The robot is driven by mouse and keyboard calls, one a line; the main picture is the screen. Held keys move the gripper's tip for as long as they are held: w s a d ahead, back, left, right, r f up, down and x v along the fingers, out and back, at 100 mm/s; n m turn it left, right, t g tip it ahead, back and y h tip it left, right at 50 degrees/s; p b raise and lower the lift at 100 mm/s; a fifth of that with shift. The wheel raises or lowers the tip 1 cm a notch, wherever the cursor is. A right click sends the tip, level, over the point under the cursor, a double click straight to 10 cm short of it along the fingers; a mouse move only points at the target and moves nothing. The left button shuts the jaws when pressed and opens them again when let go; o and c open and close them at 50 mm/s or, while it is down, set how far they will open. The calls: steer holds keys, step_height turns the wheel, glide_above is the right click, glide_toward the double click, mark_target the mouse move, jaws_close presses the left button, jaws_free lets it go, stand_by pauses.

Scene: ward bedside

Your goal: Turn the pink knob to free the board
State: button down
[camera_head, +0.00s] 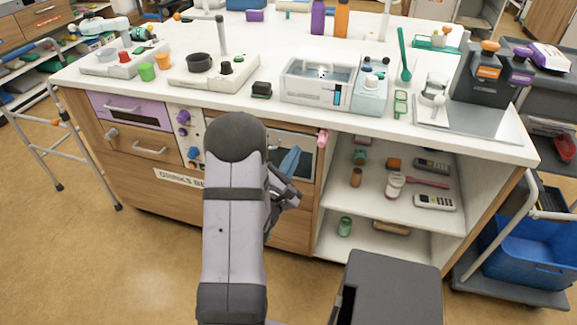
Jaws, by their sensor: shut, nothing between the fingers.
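The pink knob (322,138) sits at the upper right corner of a grey-framed panel (304,145) on the front of the counter cabinet. This panel may be the board; my arm hides its left part. My gripper (291,160) is in front of the panel, to the left of and a little below the knob. Its bluish fingers look shut and empty. It appears apart from the knob, but the gap to the panel cannot be told.
Open shelves (390,208) with bottles, jars and handsets lie right of the panel. Purple and blue knobs (183,117) and a drawer (145,148) are at the left. The white countertop (270,115) overhangs above. A walking frame (85,165) stands left; a blue bin (525,255) stands right.

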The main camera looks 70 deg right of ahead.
mark_target(320, 138)
steer(key=shift+s+d+r, duration=0.2)
steer(key=shift+d, duration=0.45)
steer(key=shift+s+d+r, duration=0.2)
steer(key=shift+d, duration=0.4)
steer(key=shift+s+d+r+p, duration=0.1)
steer(key=shift+s+r+p, duration=0.25)
steer(key=shift+s+r, duration=0.4)
steer(key=shift+s+d+r, duration=0.1)
steer(key=shift+s+r, duration=0.2)
steer(key=shift+s, duration=0.1)
steer(key=shift+w+r+m, duration=0.1)
steer(key=shift+r+m, duration=0.3)
steer(key=shift+m, duration=0.8)
steer(key=shift+r+m+p, duration=0.2)
steer(key=shift+m+p, duration=0.1)
steer(key=shift+m, duration=0.1)
steer(key=shift+r+m+g, duration=0.15)
steer(key=shift+r+m, duration=0.1)
steer(key=shift+m, duration=0.5)
steer(key=shift+r+m+g, duration=0.15)
steer(key=shift+r+m, duration=0.05)
steer(key=shift+m, duration=0.55)
